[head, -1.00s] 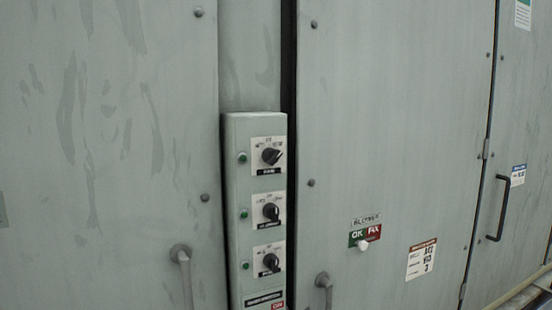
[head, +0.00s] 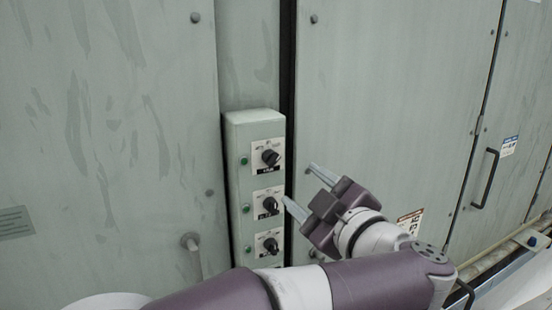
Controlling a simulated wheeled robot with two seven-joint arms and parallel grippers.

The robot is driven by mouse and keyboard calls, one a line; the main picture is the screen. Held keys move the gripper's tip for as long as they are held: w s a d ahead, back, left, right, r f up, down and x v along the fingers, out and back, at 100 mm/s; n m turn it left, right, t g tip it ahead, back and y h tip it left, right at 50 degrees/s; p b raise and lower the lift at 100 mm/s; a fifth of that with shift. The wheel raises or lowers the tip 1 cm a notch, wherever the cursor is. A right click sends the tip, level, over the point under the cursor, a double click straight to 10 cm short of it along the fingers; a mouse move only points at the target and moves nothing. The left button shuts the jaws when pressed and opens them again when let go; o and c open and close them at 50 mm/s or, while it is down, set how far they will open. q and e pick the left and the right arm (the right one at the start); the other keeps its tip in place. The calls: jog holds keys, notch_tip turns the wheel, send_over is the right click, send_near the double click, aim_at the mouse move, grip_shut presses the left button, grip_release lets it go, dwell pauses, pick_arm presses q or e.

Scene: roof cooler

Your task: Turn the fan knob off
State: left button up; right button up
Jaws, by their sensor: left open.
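A pale green control box (head: 240,128) stands upright against the cabinet, with three black rotary knobs in a column on white plates. The top knob (head: 270,157) sits at a slant; its label looks like it may read FAN, but it is too blurred to be sure. The middle knob (head: 269,205) and the bottom knob (head: 271,245) are below it. My left gripper (head: 304,190) is open and empty, to the right of the box, its fingers pointing left toward the knobs. The lower fingertip appears near the middle knob; I cannot tell the depth gap. My right gripper is not in view.
Green indicator lamps (head: 244,161) sit left of the knobs. Large grey-green cabinet doors (head: 400,90) flank the box. A door handle (head: 192,250) is at the lower left and a black handle (head: 486,178) at the right. My left arm covers the lower middle.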

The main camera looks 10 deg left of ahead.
aim_at(274, 161)
pick_arm(q)
jog(key=p+x, duration=0.5)
jog(key=x, duration=0.6)
jog(key=shift+r+p, duration=0.2)
jog(key=shift+p, duration=0.15)
jog(key=shift+w+f, duration=0.15)
jog(key=shift+w, duration=0.05)
jog(key=shift+d, duration=0.1)
